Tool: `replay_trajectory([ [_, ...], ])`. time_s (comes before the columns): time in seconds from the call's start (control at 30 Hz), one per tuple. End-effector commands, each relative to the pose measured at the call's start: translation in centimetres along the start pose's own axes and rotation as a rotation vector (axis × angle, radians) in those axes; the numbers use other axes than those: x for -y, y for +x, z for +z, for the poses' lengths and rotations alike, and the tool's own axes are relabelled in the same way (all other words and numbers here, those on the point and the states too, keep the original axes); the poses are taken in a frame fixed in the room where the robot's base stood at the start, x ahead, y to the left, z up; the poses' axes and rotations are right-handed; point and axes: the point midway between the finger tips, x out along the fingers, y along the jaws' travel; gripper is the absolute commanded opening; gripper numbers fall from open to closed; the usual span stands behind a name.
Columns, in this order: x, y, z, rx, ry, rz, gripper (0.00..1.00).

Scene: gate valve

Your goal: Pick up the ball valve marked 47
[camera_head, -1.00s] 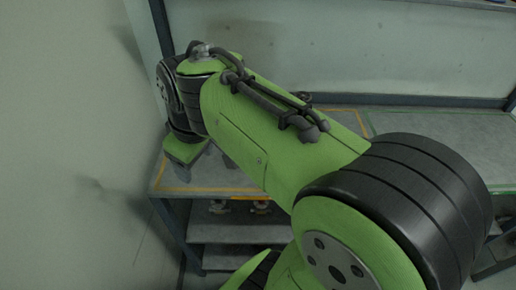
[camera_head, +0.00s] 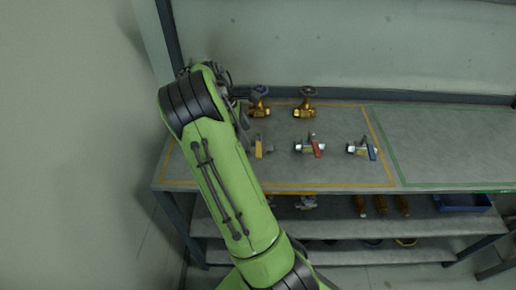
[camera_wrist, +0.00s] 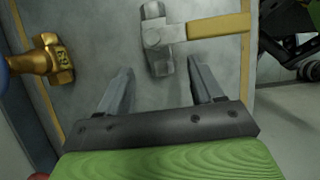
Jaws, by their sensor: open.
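Three ball valves lie in a row on the bench in the head view: one with a yellow handle (camera_head: 259,149), one with a red handle (camera_head: 318,150) and one with a blue handle (camera_head: 371,152). No 47 is readable on any of them. In the wrist view the yellow-handled ball valve (camera_wrist: 157,38) lies just beyond my gripper (camera_wrist: 160,68). Its near end shows between the fingertips, and its handle points right. My gripper is open with nothing gripped; in the head view my arm hides it.
Two brass gate valves (camera_head: 304,104) (camera_head: 259,104) stand behind the row; one brass valve (camera_wrist: 48,62) with an unclear number shows left in the wrist view. The bench (camera_head: 450,150) is clear at right. A shelf below holds brass parts (camera_head: 381,205) and a blue bin (camera_head: 462,203).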

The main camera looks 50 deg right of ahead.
Motion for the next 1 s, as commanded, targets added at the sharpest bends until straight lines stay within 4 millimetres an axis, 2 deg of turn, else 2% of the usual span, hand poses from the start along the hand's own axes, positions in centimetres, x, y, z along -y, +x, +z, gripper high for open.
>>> replay_trajectory([
  [0.37,-0.1,5.8,0.2,-0.001,0.000,-0.002,0.66],
  [0.63,-0.1,6.2,0.2,-0.002,0.000,0.001,0.64],
  [1.0,-0.1,6.1,0.2,-0.002,0.000,0.001,0.08],
])
